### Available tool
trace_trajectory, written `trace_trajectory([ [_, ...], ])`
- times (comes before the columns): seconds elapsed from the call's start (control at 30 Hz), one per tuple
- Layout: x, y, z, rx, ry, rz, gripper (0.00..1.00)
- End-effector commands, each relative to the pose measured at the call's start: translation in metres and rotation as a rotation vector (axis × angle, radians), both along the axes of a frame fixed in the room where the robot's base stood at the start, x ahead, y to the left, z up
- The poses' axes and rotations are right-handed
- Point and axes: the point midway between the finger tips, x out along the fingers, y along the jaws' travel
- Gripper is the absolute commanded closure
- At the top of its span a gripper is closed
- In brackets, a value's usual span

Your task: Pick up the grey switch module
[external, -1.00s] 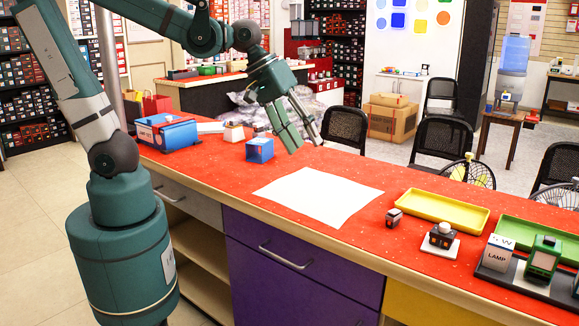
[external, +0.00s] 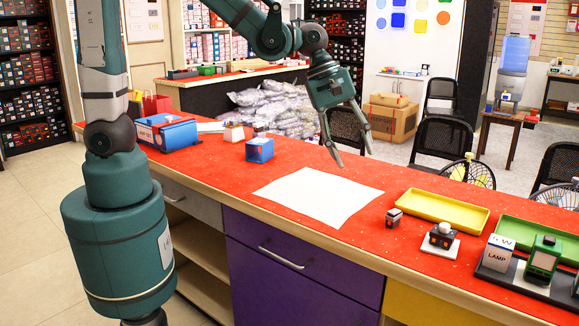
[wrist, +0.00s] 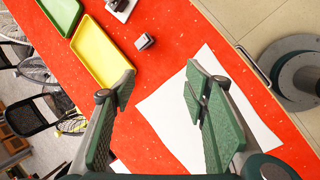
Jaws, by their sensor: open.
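The small grey switch module (external: 394,217) sits on the red counter top, between the white sheet and the yellow tray. In the wrist view the module (wrist: 145,41) lies ahead of the fingertips, just off the yellow tray's edge. My gripper (external: 355,158) is open and empty, in the air above the far side of the white sheet, left of the module and well above it. In the wrist view its two fingers (wrist: 160,82) are spread wide with nothing between them.
A white sheet (external: 318,195) lies flat left of the module. A yellow tray (external: 436,208) lies behind and right of it. A dark block on a white plate (external: 443,247), a green tray (external: 543,236) and a lamp box (external: 497,253) stand further right. A blue block (external: 260,150) stands left.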

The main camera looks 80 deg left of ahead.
Motion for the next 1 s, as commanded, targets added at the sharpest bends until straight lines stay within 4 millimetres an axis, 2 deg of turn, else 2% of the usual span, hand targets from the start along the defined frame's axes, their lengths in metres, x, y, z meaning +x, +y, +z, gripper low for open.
trace_trajectory([
  [0.2, 0.026, -0.01, -0.012, -0.082, 0.069, 0.15, 0.55],
  [0.6, 0.066, -0.029, -0.046, -0.218, 0.204, 0.427, 0.55],
  [0.8, 0.079, -0.036, -0.063, -0.266, 0.26, 0.539, 0.55],
  [1.0, 0.084, -0.039, -0.071, -0.288, 0.289, 0.592, 0.55],
])
